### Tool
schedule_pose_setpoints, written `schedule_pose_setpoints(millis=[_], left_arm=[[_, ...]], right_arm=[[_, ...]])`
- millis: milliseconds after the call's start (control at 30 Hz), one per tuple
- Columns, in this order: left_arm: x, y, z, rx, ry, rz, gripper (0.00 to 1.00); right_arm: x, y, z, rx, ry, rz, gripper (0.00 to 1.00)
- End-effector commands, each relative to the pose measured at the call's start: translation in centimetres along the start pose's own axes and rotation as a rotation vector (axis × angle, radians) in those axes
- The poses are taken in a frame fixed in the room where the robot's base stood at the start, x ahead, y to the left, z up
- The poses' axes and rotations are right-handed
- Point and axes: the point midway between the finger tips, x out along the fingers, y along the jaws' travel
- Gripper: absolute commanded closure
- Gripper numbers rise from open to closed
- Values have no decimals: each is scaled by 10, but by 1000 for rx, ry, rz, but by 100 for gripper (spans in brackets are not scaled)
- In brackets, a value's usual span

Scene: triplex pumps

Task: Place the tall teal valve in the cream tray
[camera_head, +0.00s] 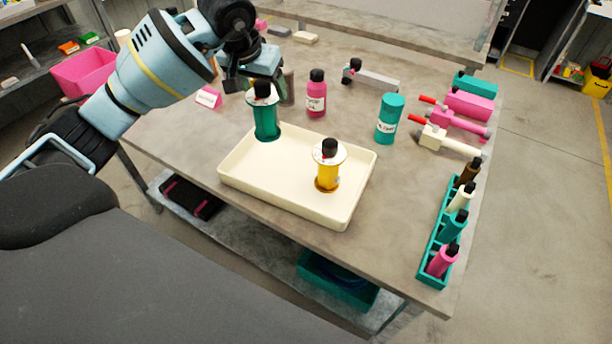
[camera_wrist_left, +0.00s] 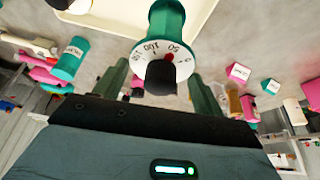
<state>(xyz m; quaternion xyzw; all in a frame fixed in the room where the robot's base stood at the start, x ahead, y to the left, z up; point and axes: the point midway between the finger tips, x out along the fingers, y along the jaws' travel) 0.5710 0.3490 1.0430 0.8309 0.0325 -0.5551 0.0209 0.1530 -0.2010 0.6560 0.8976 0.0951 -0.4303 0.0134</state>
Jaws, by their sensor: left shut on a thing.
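The tall teal valve (camera_head: 266,122) has a white dial plate and a black knob on top. It stands upright at the back left corner of the cream tray (camera_head: 290,205); I cannot tell whether its base touches the tray floor. My left gripper (camera_head: 262,88) is above it, shut on its top part. In the left wrist view the valve (camera_wrist_left: 170,22) shows its numbered dial between the fingers of my left gripper (camera_wrist_left: 160,80), with the tray (camera_wrist_left: 110,18) behind. My right gripper is not in view.
A yellow valve (camera_head: 327,177) stands in the tray's right part. Behind the tray are a pink bottle (camera_head: 316,98) and a teal canister (camera_head: 389,120). A teal rack (camera_head: 425,262) with several small bottles lies at the table's right edge. The tray's middle is clear.

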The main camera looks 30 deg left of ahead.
Motion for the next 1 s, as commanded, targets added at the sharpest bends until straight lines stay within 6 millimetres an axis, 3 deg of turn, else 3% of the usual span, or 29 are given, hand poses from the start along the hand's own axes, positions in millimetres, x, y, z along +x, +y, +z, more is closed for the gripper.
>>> schedule_pose_setpoints(millis=[167, 500, 833, 1000], left_arm=[[3, 0, 1, 0, 1, 1, 82], [50, 0, 21, 0, 0, 2, 82], [60, 0, 25, 0, 2, 1, 82], [80, 1, 33, -1, 0, 3, 82]], right_arm=[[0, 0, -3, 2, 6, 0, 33], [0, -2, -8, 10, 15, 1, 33], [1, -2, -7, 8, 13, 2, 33], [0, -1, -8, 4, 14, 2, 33]])
